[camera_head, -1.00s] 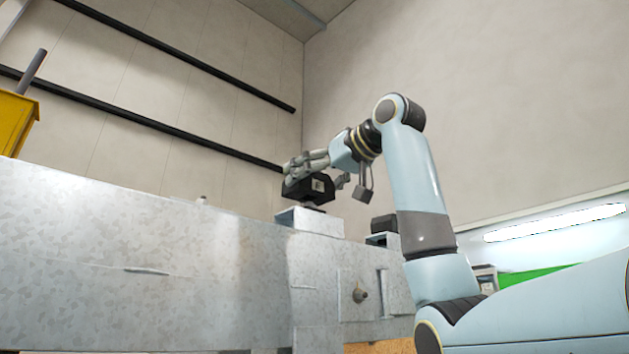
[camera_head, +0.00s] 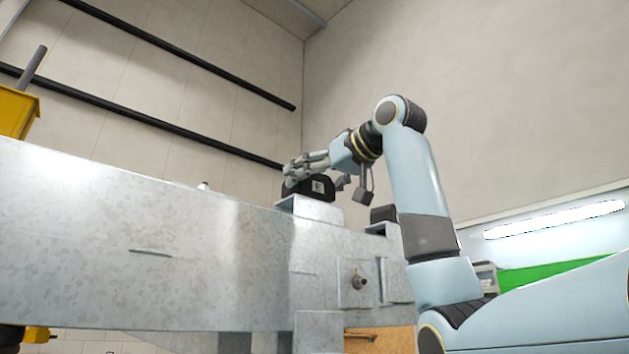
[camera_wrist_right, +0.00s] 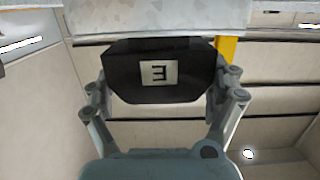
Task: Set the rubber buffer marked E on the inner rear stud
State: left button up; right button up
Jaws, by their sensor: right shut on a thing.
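My right gripper (camera_head: 312,172) is shut on a black rubber buffer (camera_head: 322,187) with a white label. In the right wrist view the buffer (camera_wrist_right: 160,70) sits between both fingers, and its letter E shows turned over. In the head view the buffer is right at the top of a galvanized bracket (camera_head: 312,209) on the metal frame, with no clear gap below it. The stud is hidden, and I cannot tell whether the buffer is fully seated. My left gripper is out of view.
Another black block (camera_head: 383,213) sits on a second bracket to the right, close to my right arm. The galvanized frame beam (camera_head: 150,240) fills the left and middle. A yellow container (camera_head: 15,108) stands behind it at the far left. Open space lies above the brackets.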

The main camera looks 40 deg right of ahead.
jog(key=o, duration=1.2)
jog(key=shift+f, duration=0.15)
jog(key=shift+o, duration=0.2)
jog(key=s+r, duration=0.1)
jog(key=s, duration=1)
jog(key=shift+s+d+r, duration=0.35)
jog(key=shift+s+r, duration=0.05)
